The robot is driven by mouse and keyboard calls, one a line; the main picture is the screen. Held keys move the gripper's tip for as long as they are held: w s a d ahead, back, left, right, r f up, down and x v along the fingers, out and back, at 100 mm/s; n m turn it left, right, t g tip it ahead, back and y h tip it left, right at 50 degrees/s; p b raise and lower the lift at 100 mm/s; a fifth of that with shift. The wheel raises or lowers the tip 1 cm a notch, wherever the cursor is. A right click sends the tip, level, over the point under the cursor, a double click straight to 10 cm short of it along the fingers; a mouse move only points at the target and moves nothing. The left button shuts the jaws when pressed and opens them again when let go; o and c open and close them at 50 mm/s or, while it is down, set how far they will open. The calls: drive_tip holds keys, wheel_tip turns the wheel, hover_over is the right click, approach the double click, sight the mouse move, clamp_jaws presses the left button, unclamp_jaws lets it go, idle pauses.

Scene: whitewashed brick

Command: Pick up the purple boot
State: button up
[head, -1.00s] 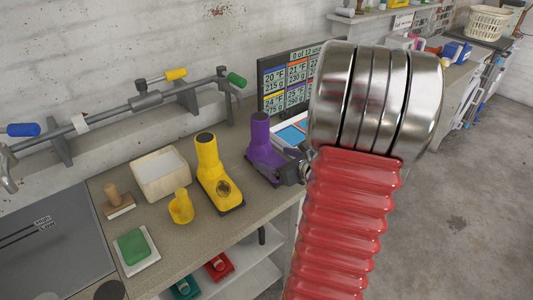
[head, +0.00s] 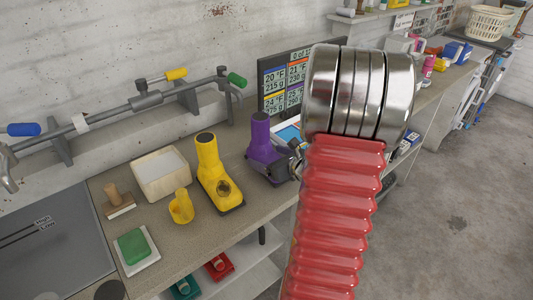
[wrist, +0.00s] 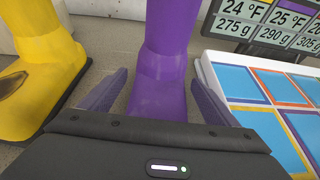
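The purple boot (head: 262,144) stands upright on the workbench, right of the yellow boot (head: 214,172). In the head view my gripper (head: 290,158) is at the boot's right side, partly hidden behind my arm. In the wrist view the purple boot (wrist: 160,85) is between my gripper's two fingers (wrist: 158,98), its foot pointing toward the gripper. The fingers are spread, with a small gap visible on each side of the boot. The boot's toe is hidden by the gripper body.
A screen (head: 277,85) and a panel with coloured squares (wrist: 265,95) stand right of the purple boot. The yellow boot also shows close by on the left in the wrist view (wrist: 45,65).

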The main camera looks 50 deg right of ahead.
sight(266, 131)
drive_tip(key=c, duration=1.3)
drive_tip(key=shift+r, duration=0.15)
drive_tip(key=shift+r, duration=4.9)
